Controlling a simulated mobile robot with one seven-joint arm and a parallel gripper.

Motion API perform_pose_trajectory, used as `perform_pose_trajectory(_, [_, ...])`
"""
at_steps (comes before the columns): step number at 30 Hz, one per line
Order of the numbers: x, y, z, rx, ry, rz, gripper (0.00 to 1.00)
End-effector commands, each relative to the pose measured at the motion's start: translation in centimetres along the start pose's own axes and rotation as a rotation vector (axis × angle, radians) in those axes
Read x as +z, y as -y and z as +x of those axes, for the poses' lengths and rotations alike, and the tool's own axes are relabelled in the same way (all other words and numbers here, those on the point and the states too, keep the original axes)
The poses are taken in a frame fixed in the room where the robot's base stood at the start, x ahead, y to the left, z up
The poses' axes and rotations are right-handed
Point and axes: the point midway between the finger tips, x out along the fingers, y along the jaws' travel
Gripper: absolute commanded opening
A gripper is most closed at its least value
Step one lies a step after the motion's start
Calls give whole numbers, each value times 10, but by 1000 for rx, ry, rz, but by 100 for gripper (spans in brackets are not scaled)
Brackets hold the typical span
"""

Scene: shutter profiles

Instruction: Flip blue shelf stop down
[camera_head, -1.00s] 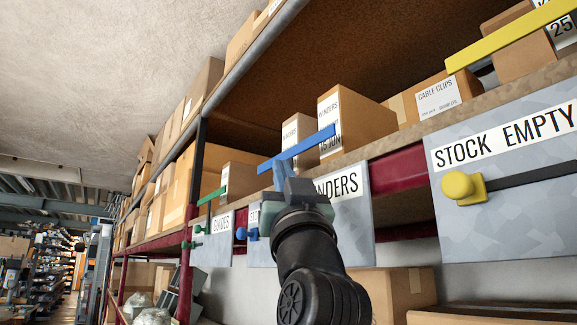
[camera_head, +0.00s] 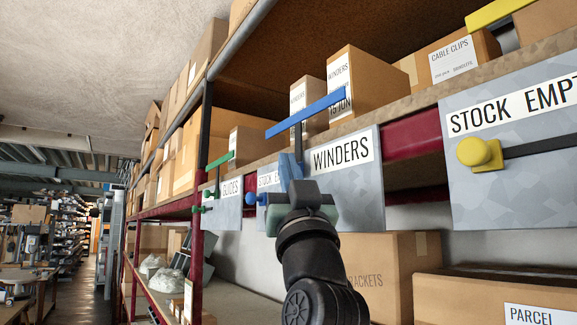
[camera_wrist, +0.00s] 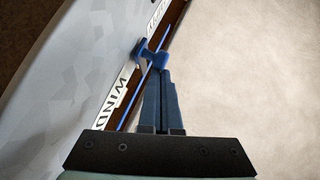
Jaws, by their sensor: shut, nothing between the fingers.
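The blue shelf stop (camera_head: 305,113) has a long blue bar raised in front of the WINDERS boxes, on a dark upright arm. A blue knob (camera_head: 250,198) shows at the left of the WINDERS panel. My gripper (camera_head: 290,162) is shut and empty in front of this panel, below the bar, and hides part of the arm's lower end. In the wrist view, the fingers of my gripper (camera_wrist: 158,72) reach up to a blue part of the stop (camera_wrist: 149,52); I cannot tell whether they touch it. The thin blue bar runs past their left side.
A green stop (camera_head: 219,160) stands at the GUIDES panel to the left. A yellow knob (camera_head: 478,153) with a dark arm is on the panel to the right. Cardboard boxes (camera_head: 383,285) sit on the shelf below. Open floor lies at far left.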

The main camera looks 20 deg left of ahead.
Motion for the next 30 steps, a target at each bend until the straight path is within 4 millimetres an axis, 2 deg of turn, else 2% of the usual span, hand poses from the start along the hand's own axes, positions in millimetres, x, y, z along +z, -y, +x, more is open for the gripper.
perform_pose_trajectory(6, [25,0,-26,0,3,-1,0])
perform_pose_trajectory(12, [36,0,-38,0,4,0,0])
perform_pose_trajectory(24, [34,0,-35,0,5,0,0])
perform_pose_trajectory(30, [14,0,-21,0,0,-2,0])
